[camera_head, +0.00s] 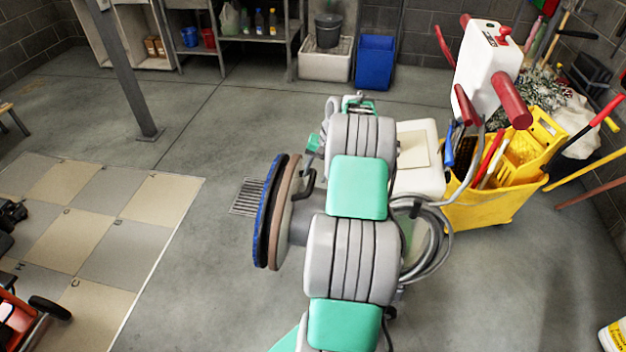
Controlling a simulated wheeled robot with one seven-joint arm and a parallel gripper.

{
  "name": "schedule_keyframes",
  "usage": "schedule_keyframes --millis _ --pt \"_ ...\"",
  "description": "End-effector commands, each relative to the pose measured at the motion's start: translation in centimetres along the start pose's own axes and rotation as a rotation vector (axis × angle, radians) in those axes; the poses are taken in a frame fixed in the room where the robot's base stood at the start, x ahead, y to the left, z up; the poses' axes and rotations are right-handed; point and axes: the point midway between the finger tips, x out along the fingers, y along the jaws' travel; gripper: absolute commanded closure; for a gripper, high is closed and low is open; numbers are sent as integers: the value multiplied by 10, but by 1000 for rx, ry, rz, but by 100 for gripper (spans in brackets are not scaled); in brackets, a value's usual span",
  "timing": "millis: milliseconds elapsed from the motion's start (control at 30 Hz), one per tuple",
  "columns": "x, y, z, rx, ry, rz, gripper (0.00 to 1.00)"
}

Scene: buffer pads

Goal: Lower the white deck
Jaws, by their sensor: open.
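The floor buffer leans tipped back in the middle of the floor. Its white deck (419,151) shows to the right of my arm, with a pale panel on it. A brown disc (286,215) and a blue-and-black pad (265,212) stand on edge to the left, facing left. The white control box (487,68) with red grips is at the upper right on the handle. My grey and green arm covers much of the machine's middle. My gripper (356,104) is at the arm's far end, small and partly hidden, open, left of the deck. I cannot tell whether it touches the machine.
A yellow mop bucket (490,204) with tools stands close behind the machine at right. A hose (432,235) loops beside my arm. A post (120,65), shelves (255,38) and a blue bin (375,63) are behind. A tiled patch (130,210) lies left.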

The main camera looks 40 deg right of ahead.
Motion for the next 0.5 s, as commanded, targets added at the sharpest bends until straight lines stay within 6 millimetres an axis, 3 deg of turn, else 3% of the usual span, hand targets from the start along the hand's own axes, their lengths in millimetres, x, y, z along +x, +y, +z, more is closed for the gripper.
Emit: schedule_keyframes --millis 200,433,500 --pt "27 0 0 -2 1 1 57" --pt "29 0 0 -2 1 1 57" --pt "29 0 0 -2 1 1 61"
